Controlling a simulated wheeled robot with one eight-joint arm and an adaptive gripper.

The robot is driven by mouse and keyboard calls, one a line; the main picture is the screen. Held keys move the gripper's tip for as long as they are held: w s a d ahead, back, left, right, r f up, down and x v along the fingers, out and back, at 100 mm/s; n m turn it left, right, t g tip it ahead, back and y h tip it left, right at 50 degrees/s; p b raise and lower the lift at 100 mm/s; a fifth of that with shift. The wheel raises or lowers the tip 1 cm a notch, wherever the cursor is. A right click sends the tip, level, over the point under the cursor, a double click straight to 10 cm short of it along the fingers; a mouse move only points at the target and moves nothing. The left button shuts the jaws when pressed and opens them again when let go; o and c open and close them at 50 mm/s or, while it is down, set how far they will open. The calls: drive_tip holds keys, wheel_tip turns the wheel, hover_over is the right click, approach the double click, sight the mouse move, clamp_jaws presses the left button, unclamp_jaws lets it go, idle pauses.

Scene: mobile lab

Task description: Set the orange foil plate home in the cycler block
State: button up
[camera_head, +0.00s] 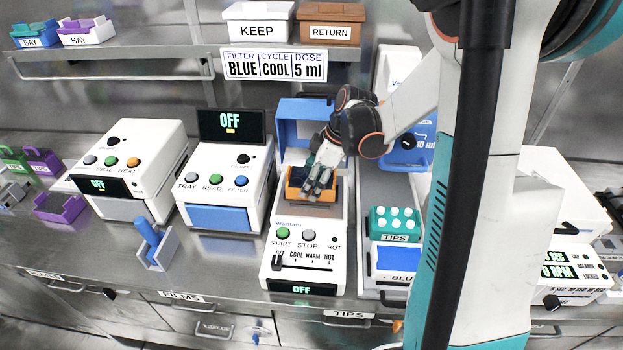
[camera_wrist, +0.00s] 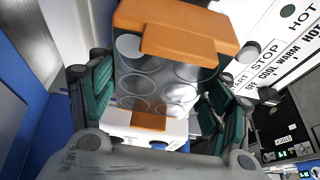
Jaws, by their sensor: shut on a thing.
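The orange foil plate (camera_head: 295,190) is between the fingers of my gripper (camera_head: 318,180) at the cycler. In the wrist view the plate (camera_wrist: 180,18) shows orange ends and a grey foil top with several round well marks. The teal fingers of my gripper (camera_wrist: 155,98) close on its two sides. The cycler (camera_head: 303,258) is white, with its blue lid (camera_head: 300,133) standing open behind the plate. The plate is over the cycler block, which is mostly hidden by the plate and fingers. I cannot tell whether the plate touches the block or is level in it.
The cycler's screen (camera_head: 302,288) reads OFF. A white reader (camera_head: 225,175) stands to its left, and a teal tips box (camera_head: 394,222) to its right. A blue tool in a holder (camera_head: 158,250) stands front left. A sign (camera_head: 274,66) above reads BLUE, COOL, 5 ml.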

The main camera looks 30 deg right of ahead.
drive_tip(key=shift+f+b, duration=0.5)
drive_tip(key=shift+f, duration=0.2)
drive_tip(key=o, duration=1.4)
drive_tip(key=shift+c, duration=0.2)
drive_tip(key=shift+v, duration=4.05)
